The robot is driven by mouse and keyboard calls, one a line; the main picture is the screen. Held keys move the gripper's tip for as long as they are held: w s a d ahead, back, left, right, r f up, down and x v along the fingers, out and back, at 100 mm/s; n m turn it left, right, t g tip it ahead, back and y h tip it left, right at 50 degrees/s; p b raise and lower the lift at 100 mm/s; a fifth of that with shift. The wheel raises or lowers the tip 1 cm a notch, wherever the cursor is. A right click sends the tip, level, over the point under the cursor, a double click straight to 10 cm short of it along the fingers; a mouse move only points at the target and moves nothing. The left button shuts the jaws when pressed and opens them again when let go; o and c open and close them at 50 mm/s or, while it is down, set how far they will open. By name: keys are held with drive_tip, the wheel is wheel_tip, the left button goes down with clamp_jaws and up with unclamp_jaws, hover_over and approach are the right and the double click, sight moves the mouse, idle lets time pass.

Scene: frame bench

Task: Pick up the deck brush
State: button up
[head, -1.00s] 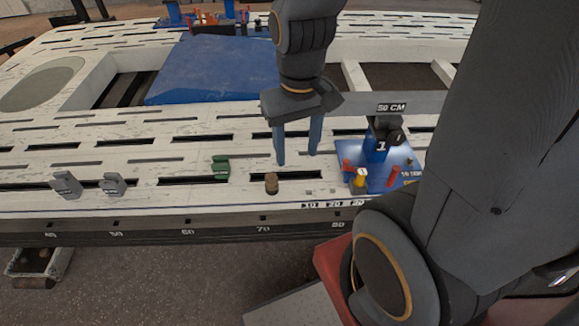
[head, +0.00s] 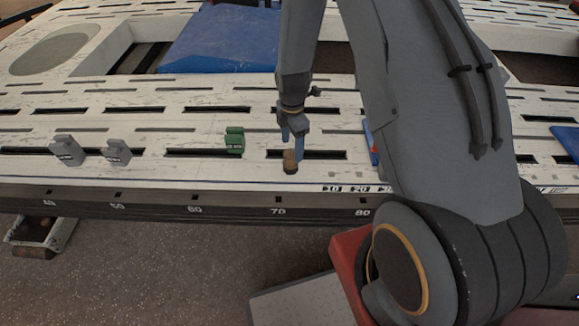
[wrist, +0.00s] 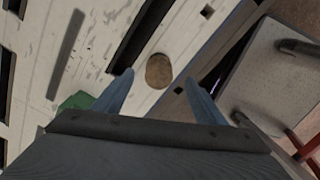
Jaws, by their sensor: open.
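A short brown stub (head: 290,162) stands on the white slotted bench near its front edge, by the 70 mark. It is the only brush-like thing on the bench top, but I cannot make out bristles or be sure it is the deck brush. My gripper (head: 292,141) is open, pointing down right at the stub, with its blue fingers partly overlapping it in the head view. In the wrist view the stub (wrist: 159,71) shows whole, just beyond the gap between the open fingertips (wrist: 158,82). Nothing is held.
A green block (head: 234,140) stands left of the stub, and two grey blocks (head: 67,150) (head: 117,152) farther left. A blue panel (head: 222,40) lies behind. A tray-like thing with a brown end (head: 40,238) hangs below the bench at left. My arm hides the right part.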

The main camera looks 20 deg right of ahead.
sight(291, 163)
drive_tip(key=shift+w+f+n, duration=0.15)
drive_tip(key=shift+f+n, duration=0.05)
drive_tip(key=shift+f, duration=0.4)
drive_tip(key=shift+w+f+n, duration=0.1)
drive_tip(key=shift+f+n, duration=0.1)
drive_tip(key=shift+f, duration=0.4)
drive_tip(key=f, duration=0.7)
drive_tip(key=shift+s+a+f, duration=0.1)
drive_tip(key=shift+s+a, duration=0.1)
drive_tip(key=shift+c, duration=0.4)
drive_tip(key=c, duration=1.1)
